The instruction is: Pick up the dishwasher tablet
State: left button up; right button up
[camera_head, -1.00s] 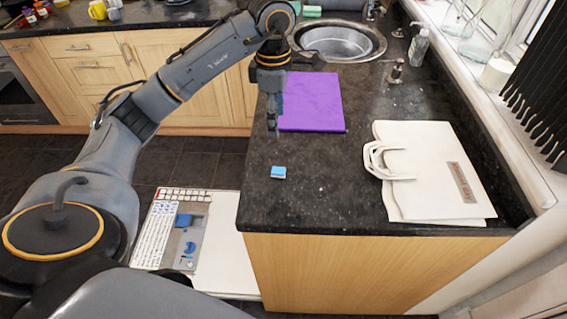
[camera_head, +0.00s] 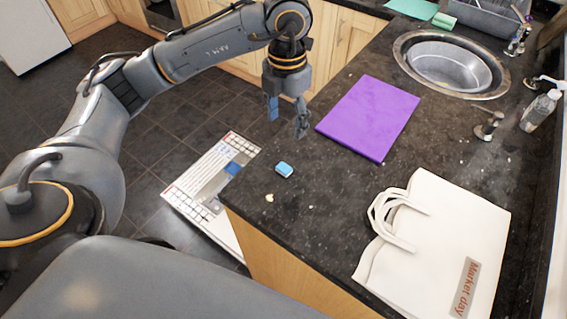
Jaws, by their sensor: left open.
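The dishwasher tablet (camera_head: 284,169) is a small blue block with a pale edge. It lies on the dark granite counter (camera_head: 312,225), near the counter's left edge. My left gripper (camera_head: 287,126) hangs above and beyond the tablet, pointing down, with its fingers apart and nothing between them. It is clear of the tablet. My right gripper does not show.
A purple mat (camera_head: 368,117) lies just right of my gripper. A white bag (camera_head: 440,245) marked "Market day" lies at the front right. A sink (camera_head: 452,64), tap and soap bottle (camera_head: 540,110) are farther back. A small pale crumb (camera_head: 269,198) lies near the tablet.

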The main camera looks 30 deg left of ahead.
pick_arm(q)
notch_tip(320, 180, down, 2)
jog(key=f, duration=0.1)
jog(key=p, duration=0.2)
send_over(284, 171)
jog(key=f, duration=0.5)
jog(key=shift+w+a, duration=0.25)
jog(key=shift+w, duration=0.1)
jog(key=shift+f, duration=0.2)
jog(key=shift+d+f, duration=0.15)
jog(key=shift+f, duration=0.1)
jog(key=f+p, duration=0.1)
jog(key=f, duration=0.1)
jog(key=s+f+p, duration=0.1)
jog(key=f, duration=0.1)
jog(key=shift+d+f, duration=0.1)
jog(key=shift+f, duration=0.05)
jog(key=shift+f+p, duration=0.25)
jog(key=shift+p, duration=0.05)
jog(key=shift+w, duration=0.15)
jog(key=shift+c, duration=1.1)
jog(key=c, duration=0.7)
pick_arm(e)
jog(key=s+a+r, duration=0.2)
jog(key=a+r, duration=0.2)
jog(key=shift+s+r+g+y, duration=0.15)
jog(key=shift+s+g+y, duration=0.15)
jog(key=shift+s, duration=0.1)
